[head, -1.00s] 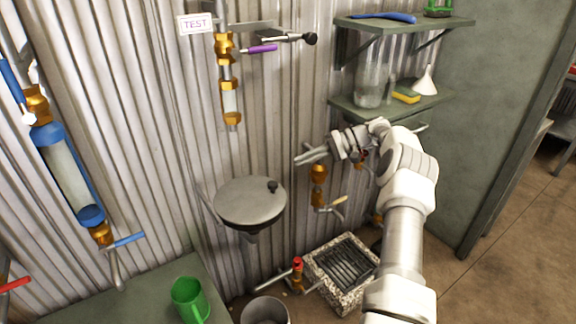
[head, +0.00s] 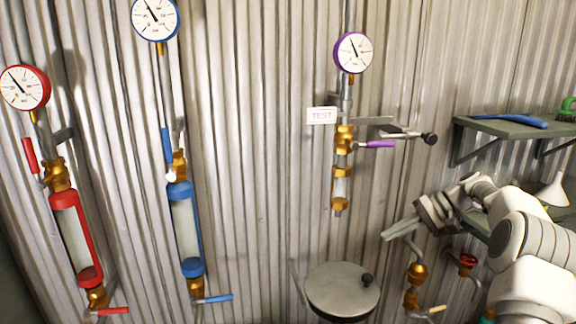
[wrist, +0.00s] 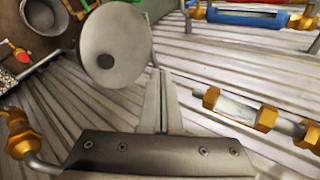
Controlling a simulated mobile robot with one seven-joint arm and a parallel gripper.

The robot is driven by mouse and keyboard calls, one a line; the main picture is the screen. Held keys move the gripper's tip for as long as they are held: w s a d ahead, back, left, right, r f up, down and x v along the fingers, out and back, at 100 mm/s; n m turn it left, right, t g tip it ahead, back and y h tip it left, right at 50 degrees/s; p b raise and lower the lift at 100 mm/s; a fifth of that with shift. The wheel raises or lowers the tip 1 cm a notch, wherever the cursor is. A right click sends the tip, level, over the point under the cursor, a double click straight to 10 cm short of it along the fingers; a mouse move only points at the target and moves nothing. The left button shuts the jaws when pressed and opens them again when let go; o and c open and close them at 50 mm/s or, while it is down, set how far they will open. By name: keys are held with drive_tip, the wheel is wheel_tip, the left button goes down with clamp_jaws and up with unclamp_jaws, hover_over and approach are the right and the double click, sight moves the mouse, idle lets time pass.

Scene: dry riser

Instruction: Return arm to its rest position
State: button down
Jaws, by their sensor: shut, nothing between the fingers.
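My gripper (head: 396,232) is at the lower right of the head view, in front of the corrugated wall. Its fingers point left and slightly down. In the wrist view my gripper (wrist: 161,98) shows two fingers pressed together with nothing between them. A round grey lidded basin (head: 343,290) lies below and left of the fingers in the head view; the basin (wrist: 112,45) also shows beyond the fingertips in the wrist view. The gripper appears apart from it. A brass valve with a cream handle (head: 417,292) is below my gripper.
Red (head: 76,238) and blue (head: 185,228) sight-glass pipes stand at left. A shelf (head: 500,128) juts out at right. The wall between the blue and purple pipes is bare.

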drive_tip(key=s+a+r+n+h+p, duration=0.1)
drive_tip(key=s+a+r+h+p, duration=0.2)
drive_tip(key=s+a+r+h, duration=0.75)
drive_tip(key=s+a+r+n+t+p, duration=0.1)
drive_tip(key=s+r+t, duration=0.1)
drive_tip(key=s, duration=1.1)
drive_tip(key=s+a+r+t+p, duration=0.2)
drive_tip(key=s, duration=1.1)
drive_tip(key=shift+s+a+r+n, duration=0.15)
drive_tip(key=shift+s+n, duration=0.05)
drive_tip(key=shift+n, duration=0.2)
